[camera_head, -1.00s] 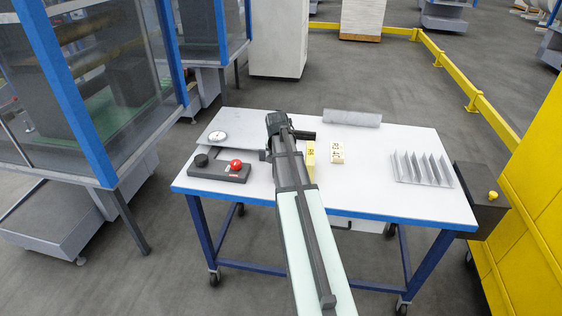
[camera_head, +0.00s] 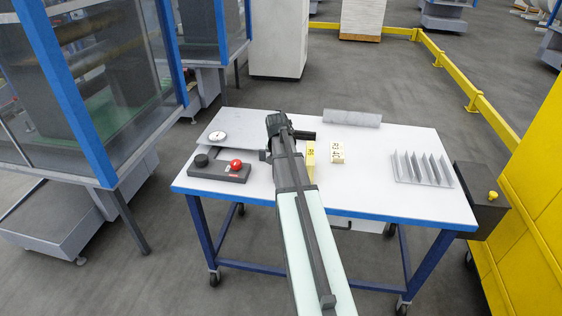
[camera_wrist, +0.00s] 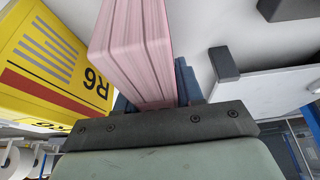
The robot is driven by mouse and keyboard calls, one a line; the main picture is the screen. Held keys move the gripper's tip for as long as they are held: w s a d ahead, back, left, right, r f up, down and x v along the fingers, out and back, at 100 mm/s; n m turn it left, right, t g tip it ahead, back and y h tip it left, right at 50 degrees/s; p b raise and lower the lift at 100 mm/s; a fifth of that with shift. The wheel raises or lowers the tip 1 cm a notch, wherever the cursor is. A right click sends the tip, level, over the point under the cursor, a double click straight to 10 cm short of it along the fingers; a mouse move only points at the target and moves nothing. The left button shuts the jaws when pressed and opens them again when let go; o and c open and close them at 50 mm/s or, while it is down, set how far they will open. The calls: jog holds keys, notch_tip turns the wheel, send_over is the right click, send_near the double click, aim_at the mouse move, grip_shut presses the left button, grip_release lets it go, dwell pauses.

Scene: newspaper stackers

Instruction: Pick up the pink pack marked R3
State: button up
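The pink pack (camera_wrist: 135,45) fills the upper middle of the wrist view, with pale layered stripes along its side. No R3 mark shows on the faces in view. My gripper (camera_wrist: 158,95) has its blue fingers on either side of the pack, and no gap shows between fingers and pack; it appears shut on it. In the head view my own arm hides the pack and the fingertips. I cannot tell whether the pack is clear of the table.
A yellow pack marked R6 (camera_wrist: 50,65) stands close beside the pink one, and shows right of my arm in the head view (camera_head: 310,160). A cream pack (camera_head: 337,153) is farther right. A control box with a red button (camera_head: 235,166) stands left; a finned rack (camera_head: 423,168) stands right.

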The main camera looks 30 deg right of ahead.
grip_shut()
